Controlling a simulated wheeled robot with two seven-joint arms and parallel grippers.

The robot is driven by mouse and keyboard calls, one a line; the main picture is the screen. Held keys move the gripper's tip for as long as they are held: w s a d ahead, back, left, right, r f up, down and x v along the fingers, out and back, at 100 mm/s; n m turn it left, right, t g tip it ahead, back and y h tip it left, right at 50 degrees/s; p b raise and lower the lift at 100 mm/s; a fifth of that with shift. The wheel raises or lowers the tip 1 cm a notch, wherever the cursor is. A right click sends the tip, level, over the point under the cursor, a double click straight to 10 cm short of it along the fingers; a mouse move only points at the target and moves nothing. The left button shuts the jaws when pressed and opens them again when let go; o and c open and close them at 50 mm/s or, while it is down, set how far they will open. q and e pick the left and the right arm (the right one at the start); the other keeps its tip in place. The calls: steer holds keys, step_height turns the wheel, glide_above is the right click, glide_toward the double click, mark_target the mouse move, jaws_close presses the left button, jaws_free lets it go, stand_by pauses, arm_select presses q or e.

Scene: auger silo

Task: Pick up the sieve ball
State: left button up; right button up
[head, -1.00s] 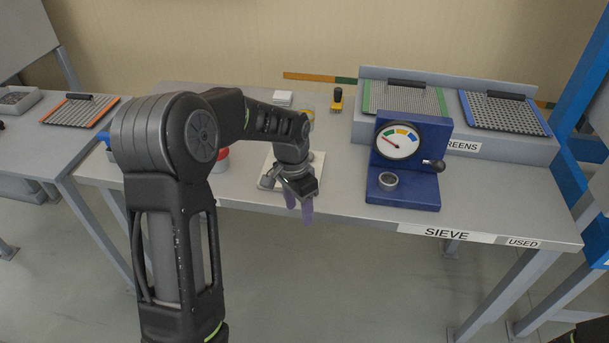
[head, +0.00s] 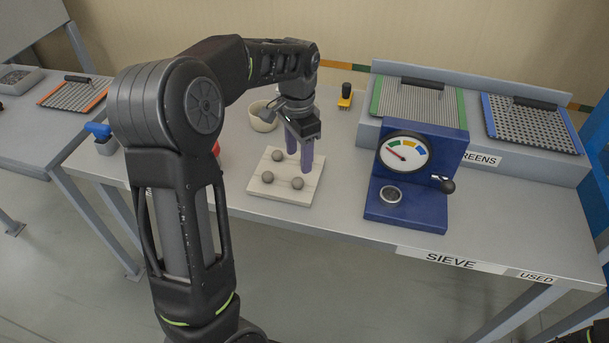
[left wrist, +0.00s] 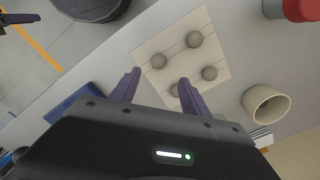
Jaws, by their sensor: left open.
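Several grey sieve balls lie on a pale square board (head: 262,198); in the head view one (head: 278,155) is at the back left, one (head: 267,177) at the left and one (head: 297,183) at the front. The left wrist view shows the balls (left wrist: 194,39) too, one (left wrist: 175,90) partly hidden by a finger. My left gripper (head: 299,166) is open and empty, its purple fingers pointing down over the board's back right part. In the left wrist view its fingertips (left wrist: 160,76) lie apart at the board's edge. A dark piece at that view's upper left may be my right gripper; its jaws are unclear.
A beige cup (head: 263,117) stands behind the board. A blue gauge stand (head: 430,205) is to the right, with screens (head: 418,101) on a grey rack behind it. A red-topped item (left wrist: 300,10) is beside the board. The table's front edge is close.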

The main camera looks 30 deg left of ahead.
mark_target(298, 179)
arm_select(q)
steer(key=shift+s, duration=0.2)
steer(key=shift+f, duration=1.3)
steer(key=shift+f+p, duration=0.1)
steer(key=shift+p, duration=0.2)
steer(key=shift+f, duration=0.3)
steer(key=f, duration=0.1)
steer(key=f+p, duration=0.1)
steer(key=f, duration=0.1)
steer(key=shift+s+f, duration=0.25)
steer(key=shift+f, duration=0.5)
steer(key=shift+c, duration=0.5)
jaws_close()
